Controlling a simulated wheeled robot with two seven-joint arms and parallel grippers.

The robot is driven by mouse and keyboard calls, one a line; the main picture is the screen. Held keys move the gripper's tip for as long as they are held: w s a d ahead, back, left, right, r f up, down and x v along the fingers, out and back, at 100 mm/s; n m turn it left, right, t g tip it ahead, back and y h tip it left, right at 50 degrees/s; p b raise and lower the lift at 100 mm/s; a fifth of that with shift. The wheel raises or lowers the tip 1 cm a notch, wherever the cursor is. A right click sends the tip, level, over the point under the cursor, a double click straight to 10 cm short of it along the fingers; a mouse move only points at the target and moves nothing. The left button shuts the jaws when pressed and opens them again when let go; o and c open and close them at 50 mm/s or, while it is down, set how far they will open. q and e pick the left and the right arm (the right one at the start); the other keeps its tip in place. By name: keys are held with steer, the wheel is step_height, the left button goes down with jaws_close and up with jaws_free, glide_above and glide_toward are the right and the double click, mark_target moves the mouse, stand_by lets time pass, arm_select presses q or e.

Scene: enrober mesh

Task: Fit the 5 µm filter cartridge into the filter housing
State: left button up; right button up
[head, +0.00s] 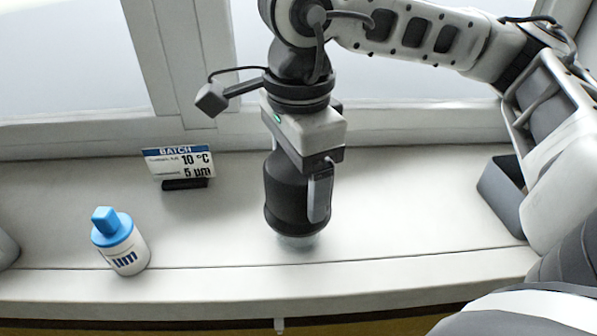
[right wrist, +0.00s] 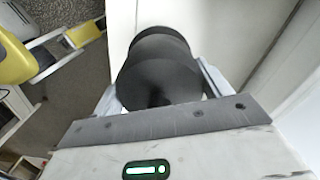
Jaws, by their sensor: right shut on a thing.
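The filter cartridge (head: 127,252) is a white cylinder with a blue cap and a square blue knob. It stands on the white ledge at the left in the head view; its label shows "µm", the number turned out of sight. My right gripper (head: 298,190) is shut on a black, bottle-shaped body (head: 283,212), probably the filter housing. The body also shows between the fingers in the right wrist view (right wrist: 158,72). It is upright with a pale, glassy rim at its lower end. I cannot tell whether it touches the ledge. My left gripper is not in view.
A batch card (head: 180,161) reading "10 °C" and "5 µm" stands behind the cartridge on a dark foot. A grey open bin (head: 503,197) is at the right end of the ledge (head: 215,235). The ledge between cartridge and black body is clear. Window frames rise behind.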

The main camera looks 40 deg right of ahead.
steer(key=shift+f+b, duration=0.45)
steer(key=shift+b, duration=0.15)
steer(key=shift+f, duration=0.2)
steer(key=shift+r, duration=0.1)
steer(key=o, duration=1)
